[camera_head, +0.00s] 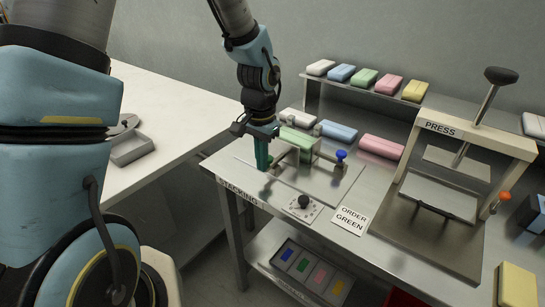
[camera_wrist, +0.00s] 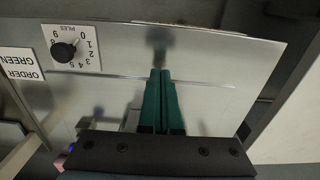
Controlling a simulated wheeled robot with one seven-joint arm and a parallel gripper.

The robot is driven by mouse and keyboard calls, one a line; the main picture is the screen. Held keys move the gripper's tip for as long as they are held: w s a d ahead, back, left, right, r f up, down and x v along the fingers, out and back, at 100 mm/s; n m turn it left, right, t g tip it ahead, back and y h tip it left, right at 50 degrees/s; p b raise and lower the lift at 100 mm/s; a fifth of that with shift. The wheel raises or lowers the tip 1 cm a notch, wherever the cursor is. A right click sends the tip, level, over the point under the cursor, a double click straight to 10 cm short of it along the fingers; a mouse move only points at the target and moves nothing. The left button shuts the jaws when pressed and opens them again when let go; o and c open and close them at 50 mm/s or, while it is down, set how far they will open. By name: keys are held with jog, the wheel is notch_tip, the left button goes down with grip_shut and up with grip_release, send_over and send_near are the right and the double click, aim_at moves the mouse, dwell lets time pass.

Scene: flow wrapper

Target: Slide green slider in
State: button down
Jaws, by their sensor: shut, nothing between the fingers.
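My gripper (camera_head: 263,165) points down with its teal fingers shut and empty, over the left part of the metal stacking plate (camera_head: 325,188). In the wrist view the two fingers (camera_wrist: 162,75) lie side by side above the bare plate. A metal fixture with a blue knob (camera_head: 341,155) stands on the plate, right of my gripper. I cannot pick out a green slider; it may be hidden behind my gripper and wrist. A pale green block (camera_head: 297,140) lies just behind the fixture, partly covered by it.
A piles dial (camera_head: 304,202) and an "ORDER GREEN" card (camera_head: 349,220) sit at the plate's front. The press (camera_head: 470,150) stands to the right. Coloured blocks line the back shelf (camera_head: 345,95). A bin of coloured cards (camera_head: 310,275) is below. A white table (camera_head: 165,110) is at left.

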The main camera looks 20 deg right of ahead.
jog(key=shift+w+d, duration=0.25)
jog(key=shift+d, duration=0.2)
jog(key=shift+w+d, duration=0.5)
jog(key=shift+d, duration=0.45)
jog(key=shift+s+a, duration=0.3)
jog(key=shift+a, duration=0.25)
jog(key=shift+r+p, duration=0.15)
jog(key=shift+p, duration=0.2)
notch_tip(320, 180, up, 8)
jog(key=p, duration=0.6)
